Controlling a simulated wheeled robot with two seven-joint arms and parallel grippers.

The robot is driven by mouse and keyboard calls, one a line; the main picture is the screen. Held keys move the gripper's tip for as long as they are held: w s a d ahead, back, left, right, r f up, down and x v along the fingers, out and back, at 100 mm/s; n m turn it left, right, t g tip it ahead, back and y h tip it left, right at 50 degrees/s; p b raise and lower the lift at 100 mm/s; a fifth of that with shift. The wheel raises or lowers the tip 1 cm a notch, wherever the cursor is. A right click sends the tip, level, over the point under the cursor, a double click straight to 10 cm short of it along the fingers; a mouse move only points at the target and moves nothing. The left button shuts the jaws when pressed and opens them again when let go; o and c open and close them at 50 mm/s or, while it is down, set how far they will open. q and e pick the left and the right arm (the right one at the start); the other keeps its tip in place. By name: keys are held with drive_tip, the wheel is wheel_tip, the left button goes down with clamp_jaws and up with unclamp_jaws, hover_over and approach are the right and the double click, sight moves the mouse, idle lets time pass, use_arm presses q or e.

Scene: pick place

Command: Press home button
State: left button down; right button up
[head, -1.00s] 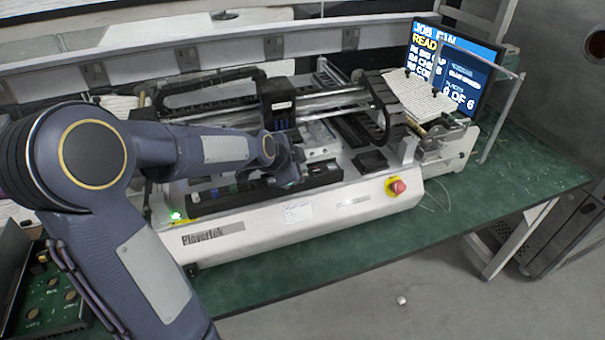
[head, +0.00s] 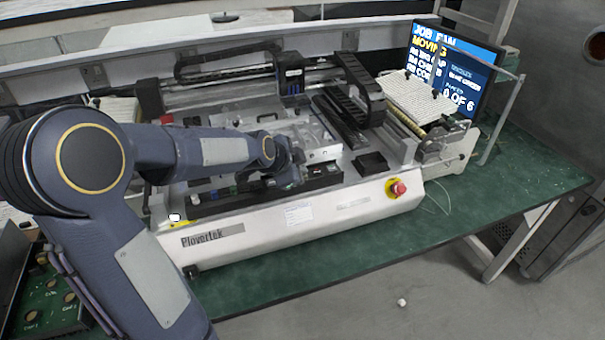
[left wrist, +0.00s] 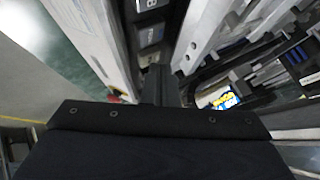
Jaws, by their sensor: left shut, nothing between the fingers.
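The white Plovertek machine (head: 215,240) stands on the green bench. A dark strip (head: 210,205) with small parts runs along its front top edge; I cannot tell which part is the home button. My left gripper (head: 292,180) is over this strip, pointing down, shut and empty. In the left wrist view its dark fingers (left wrist: 159,82) are together beside a row of dark, key-like blocks (left wrist: 150,36). Whether the fingertips touch anything is hidden. The monitor (head: 455,70) reads "MOVING" and "0 OF 6". My right gripper is not in view.
A red stop knob on a yellow base (head: 397,189) is at the machine's front right. A small white light (head: 175,217) is at its front left. The gantry head (head: 290,75) stands behind my gripper. A green board (head: 50,295) lies lower left.

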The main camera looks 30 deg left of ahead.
use_arm(q)
drive_tip(key=shift+r, duration=0.6)
drive_tip(key=shift+r+p, duration=1.85)
drive_tip(key=shift+r, duration=0.65)
